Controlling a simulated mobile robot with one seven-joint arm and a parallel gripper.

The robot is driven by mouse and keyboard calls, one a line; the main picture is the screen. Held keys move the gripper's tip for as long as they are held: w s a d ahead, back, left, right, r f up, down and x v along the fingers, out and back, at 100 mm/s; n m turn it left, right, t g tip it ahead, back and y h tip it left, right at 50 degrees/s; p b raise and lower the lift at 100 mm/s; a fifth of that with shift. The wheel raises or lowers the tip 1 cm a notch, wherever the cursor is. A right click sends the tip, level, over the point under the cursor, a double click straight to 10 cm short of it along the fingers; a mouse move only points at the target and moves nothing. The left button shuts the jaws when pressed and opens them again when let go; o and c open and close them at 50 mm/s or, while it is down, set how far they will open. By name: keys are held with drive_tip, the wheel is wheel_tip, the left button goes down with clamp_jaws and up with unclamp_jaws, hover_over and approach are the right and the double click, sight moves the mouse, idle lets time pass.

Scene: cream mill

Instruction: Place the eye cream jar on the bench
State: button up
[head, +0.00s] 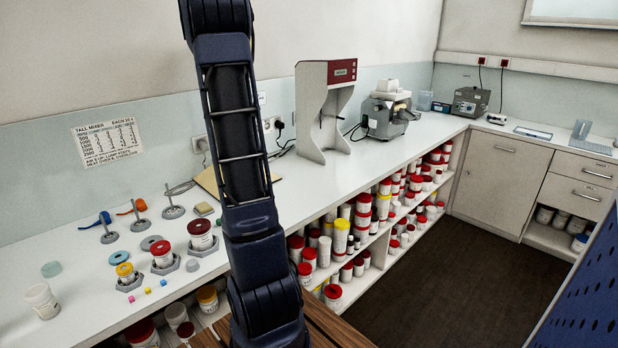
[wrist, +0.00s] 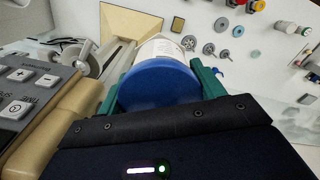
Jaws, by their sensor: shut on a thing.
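My gripper (wrist: 162,60) has green fingers, one on each side of a white jar with a wide blue lid (wrist: 157,84), and is shut on it. I take this to be the eye cream jar; its label is too small to read. In the wrist view the lid faces the camera and the jar body points away, over the bench. I cannot tell whether its far end touches anything. In the head view my arm hides the gripper and jar. The white bench (head: 400,149) runs along the wall, with bare surface right of my arm.
A keypad device (wrist: 28,88) is close left of my gripper in the wrist view, near a tan board (wrist: 117,22). In the head view, red- and yellow-lidded jars (head: 200,234) and metal stands crowd the bench's left end. A grey-red machine (head: 312,107) stands behind the clear stretch.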

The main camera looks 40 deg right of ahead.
drive_tip(key=s+d+f+m, duration=0.15)
drive_tip(key=s+d, duration=0.25)
drive_tip(key=d, duration=0.6)
drive_tip(key=s+d+m, duration=0.2)
drive_tip(key=s+d, duration=0.2)
drive_tip(key=d, duration=0.6)
drive_tip(key=w+d+f, duration=0.3)
drive_tip(key=d+f, duration=0.4)
drive_tip(key=f, duration=0.3)
drive_tip(key=w+d+f, duration=0.3)
drive_tip(key=d+f, duration=0.4)
drive_tip(key=f, duration=0.4)
drive_tip(key=w+d+f, duration=0.3)
drive_tip(key=d+f, duration=0.4)
drive_tip(key=f, duration=0.3)
drive_tip(key=shift+s+f, duration=0.2)
drive_tip(key=shift+f, duration=10.2)
drive_tip(key=shift+f, duration=0.1)
